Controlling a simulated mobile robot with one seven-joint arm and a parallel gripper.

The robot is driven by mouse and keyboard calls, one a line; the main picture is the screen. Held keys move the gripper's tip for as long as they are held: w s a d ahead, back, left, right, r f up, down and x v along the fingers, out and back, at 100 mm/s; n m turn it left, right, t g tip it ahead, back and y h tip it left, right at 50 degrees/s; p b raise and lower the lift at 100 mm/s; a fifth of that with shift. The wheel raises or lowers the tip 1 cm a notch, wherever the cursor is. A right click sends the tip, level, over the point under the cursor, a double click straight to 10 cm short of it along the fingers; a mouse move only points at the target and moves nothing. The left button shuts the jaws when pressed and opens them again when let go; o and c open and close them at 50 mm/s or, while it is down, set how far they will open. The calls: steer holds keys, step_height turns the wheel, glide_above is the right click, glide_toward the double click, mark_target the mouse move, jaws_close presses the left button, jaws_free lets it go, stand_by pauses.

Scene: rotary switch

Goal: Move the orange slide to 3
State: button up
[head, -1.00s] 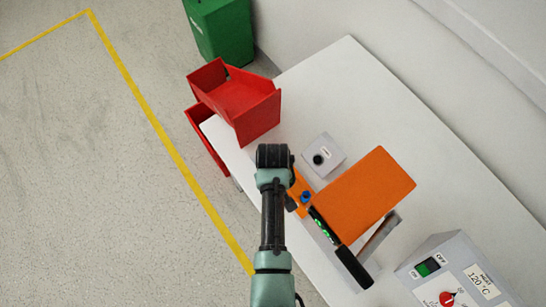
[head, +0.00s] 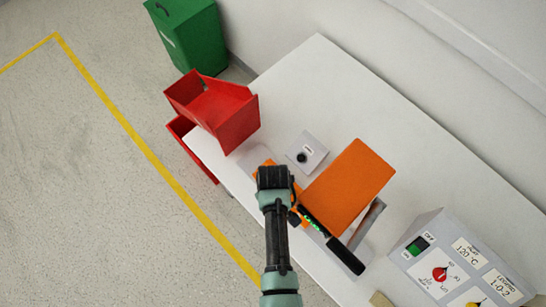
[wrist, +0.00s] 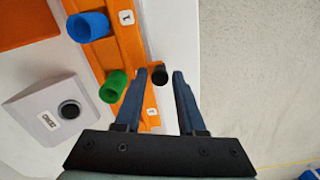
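An orange strip (wrist: 127,45) runs down the upper middle of the wrist view. The black cylinder shows between the fingertips; contact cannot be told. In the head view my arm covers most of the orange strip (head: 262,167), and the fingers are hidden.
A large orange block (head: 350,187) stands on the white table (head: 325,85). A small grey button box (head: 311,143) also shows in the wrist view (wrist: 55,100). A grey control box (head: 435,233) is lower right. Red bins (head: 225,115) and a green bin (head: 190,40) are upper left.

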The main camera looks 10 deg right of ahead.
step_height(320, 180, up, 13)
stand_by(0.7)
